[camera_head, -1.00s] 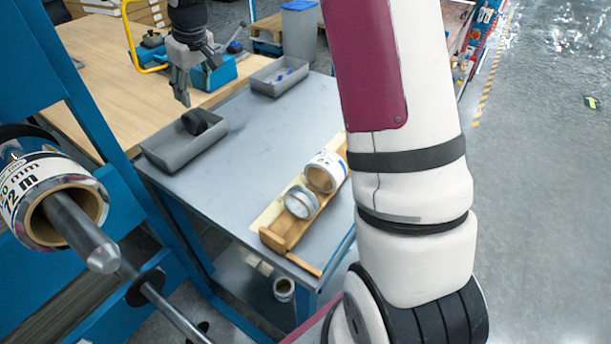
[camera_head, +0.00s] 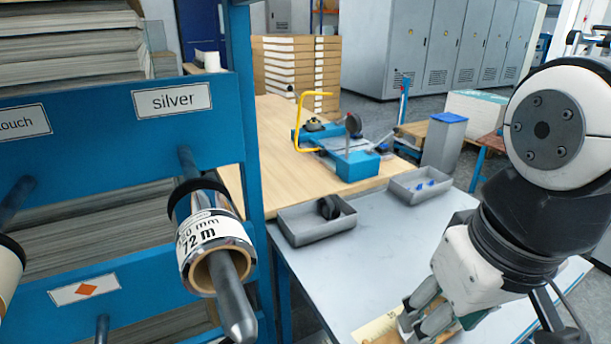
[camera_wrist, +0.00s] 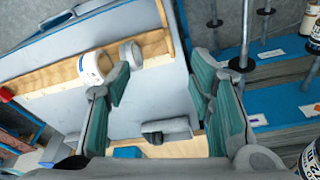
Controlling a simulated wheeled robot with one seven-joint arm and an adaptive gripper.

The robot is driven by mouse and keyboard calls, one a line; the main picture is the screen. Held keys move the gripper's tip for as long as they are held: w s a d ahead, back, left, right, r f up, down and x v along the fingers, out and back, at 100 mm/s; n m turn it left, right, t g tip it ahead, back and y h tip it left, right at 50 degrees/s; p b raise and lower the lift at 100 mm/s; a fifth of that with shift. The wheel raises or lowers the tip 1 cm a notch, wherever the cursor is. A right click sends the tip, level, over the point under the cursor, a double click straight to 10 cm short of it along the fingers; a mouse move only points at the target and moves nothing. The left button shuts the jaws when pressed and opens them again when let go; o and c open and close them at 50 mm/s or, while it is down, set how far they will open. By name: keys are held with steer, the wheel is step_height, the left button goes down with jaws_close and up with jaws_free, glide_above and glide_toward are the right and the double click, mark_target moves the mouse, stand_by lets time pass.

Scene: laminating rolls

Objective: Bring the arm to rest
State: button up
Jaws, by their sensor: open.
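My gripper (camera_head: 424,312) is at the lower right of the head view, pointing down over the grey bench near the wooden rack (camera_head: 378,330). In the wrist view, my gripper (camera_wrist: 160,84) has its two green-padded fingers spread wide with nothing between them. Beyond the left finger, a white roll (camera_wrist: 93,67) and a smaller grey roll (camera_wrist: 130,53) lie in the wooden rack (camera_wrist: 50,80). In the head view these rolls are out of sight. My arm is bent at the right side.
A grey bin (camera_head: 300,230) holds a black ring (camera_head: 329,207); another bin (camera_head: 410,192) holds small blue pieces. The bench middle (camera_head: 390,240) is clear.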

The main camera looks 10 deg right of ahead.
steer(key=shift+s+a+f, duration=0.1)
steer(key=shift+s+f, duration=0.15)
steer(key=shift+s, duration=0.25)
steer(key=shift+s+f, duration=0.25)
steer(key=shift+s, duration=0.25)
step_height(320, 180, up, 10)
steer(key=t+p, duration=0.2)
steer(key=p, duration=0.6)
steer(key=shift+p, duration=0.35)
